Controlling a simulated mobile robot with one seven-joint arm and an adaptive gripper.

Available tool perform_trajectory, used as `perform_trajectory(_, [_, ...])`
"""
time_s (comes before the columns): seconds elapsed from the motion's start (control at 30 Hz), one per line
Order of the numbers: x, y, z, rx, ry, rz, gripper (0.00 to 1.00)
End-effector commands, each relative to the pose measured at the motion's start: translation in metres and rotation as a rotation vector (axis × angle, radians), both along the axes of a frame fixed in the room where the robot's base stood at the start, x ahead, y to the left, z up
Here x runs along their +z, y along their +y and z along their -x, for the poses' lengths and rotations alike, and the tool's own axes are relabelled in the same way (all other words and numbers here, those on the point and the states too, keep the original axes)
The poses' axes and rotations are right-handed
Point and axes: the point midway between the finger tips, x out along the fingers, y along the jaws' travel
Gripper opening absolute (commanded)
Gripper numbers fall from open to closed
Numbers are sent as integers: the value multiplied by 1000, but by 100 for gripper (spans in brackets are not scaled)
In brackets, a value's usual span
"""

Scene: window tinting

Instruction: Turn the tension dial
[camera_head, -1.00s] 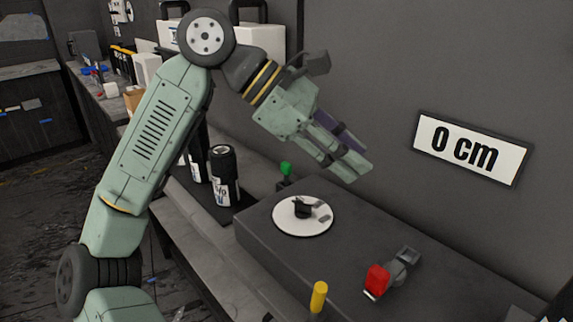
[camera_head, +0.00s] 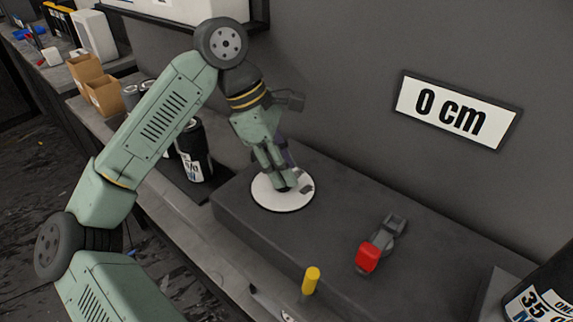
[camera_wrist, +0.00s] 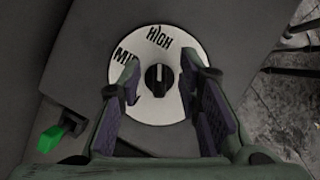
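The tension dial is a white disc (camera_head: 268,194) with a black knob, on top of a dark grey box. In the wrist view the disc (camera_wrist: 146,48) shows the words "HIGH" and "MID", and the black knob (camera_wrist: 159,80) stands at its middle. My gripper (camera_head: 287,184) points down over the dial and hides most of the knob in the head view. In the wrist view my gripper (camera_wrist: 168,95) is open, with one finger on each side of the knob and gaps to it. Any further label is hidden by the fingers.
A green-topped lever (camera_wrist: 50,138) stands near the dial. On the box (camera_head: 335,215) are a red-tipped switch (camera_head: 368,256) and, at its front, a yellow-topped lever (camera_head: 311,280). A sign (camera_head: 452,111) reading "0 cm" hangs on the wall. Dark cans (camera_head: 193,155) stand left.

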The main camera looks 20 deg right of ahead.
Motion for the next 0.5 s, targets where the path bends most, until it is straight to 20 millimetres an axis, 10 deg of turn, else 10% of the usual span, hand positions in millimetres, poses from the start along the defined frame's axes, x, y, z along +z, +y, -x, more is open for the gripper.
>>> perform_trajectory(0.5, [-13, -5, 3, 0, 0, 1, 27])
